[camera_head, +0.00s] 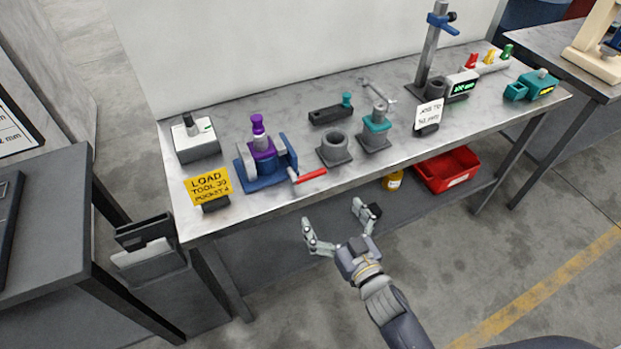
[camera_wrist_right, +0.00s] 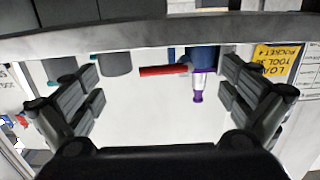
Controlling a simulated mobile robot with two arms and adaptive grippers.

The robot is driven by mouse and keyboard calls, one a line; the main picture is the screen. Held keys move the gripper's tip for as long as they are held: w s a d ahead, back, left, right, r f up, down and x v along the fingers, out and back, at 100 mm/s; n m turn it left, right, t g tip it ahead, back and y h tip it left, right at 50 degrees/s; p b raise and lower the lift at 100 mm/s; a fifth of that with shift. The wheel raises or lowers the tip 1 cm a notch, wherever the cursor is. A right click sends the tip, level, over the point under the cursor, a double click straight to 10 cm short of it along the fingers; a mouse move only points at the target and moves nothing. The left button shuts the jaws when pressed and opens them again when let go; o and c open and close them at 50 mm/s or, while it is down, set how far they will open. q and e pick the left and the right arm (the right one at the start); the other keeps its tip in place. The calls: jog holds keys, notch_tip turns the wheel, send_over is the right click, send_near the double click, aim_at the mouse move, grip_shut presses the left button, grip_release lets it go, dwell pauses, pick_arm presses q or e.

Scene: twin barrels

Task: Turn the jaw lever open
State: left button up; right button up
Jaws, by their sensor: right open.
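The jaw lever (camera_head: 310,175) is a red handle on the right front side of a blue vise-like fixture (camera_head: 282,172). A purple tool holder (camera_head: 259,136) stands upright in the fixture. In the right wrist view the red lever (camera_wrist_right: 163,71) lies roughly level between my fingers in the picture, with the purple holder (camera_wrist_right: 197,92) to its right. My right gripper (camera_head: 337,222) is open and empty, in front of the bench edge, apart from the lever and nearer to me. It also shows in the right wrist view (camera_wrist_right: 160,100). My left gripper is not in view.
The bench (camera_head: 230,225) also bears a yellow sign (camera_head: 208,186), a grey ring socket (camera_head: 335,148), a teal-topped holder (camera_head: 376,128) and a grey box (camera_head: 195,138). A red bin (camera_head: 448,170) and a yellow container (camera_head: 392,181) sit below.

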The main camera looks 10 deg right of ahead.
aim_at(311, 176)
jog(key=shift+t+y, duration=0.3)
jog(key=x, duration=0.3)
jog(key=r+x, duration=0.1)
jog(key=x, duration=0.3)
jog(key=r+p+x, duration=0.1)
jog(key=x, duration=0.3)
jog(key=shift+a+r, duration=0.15)
jog(key=shift+r, duration=0.05)
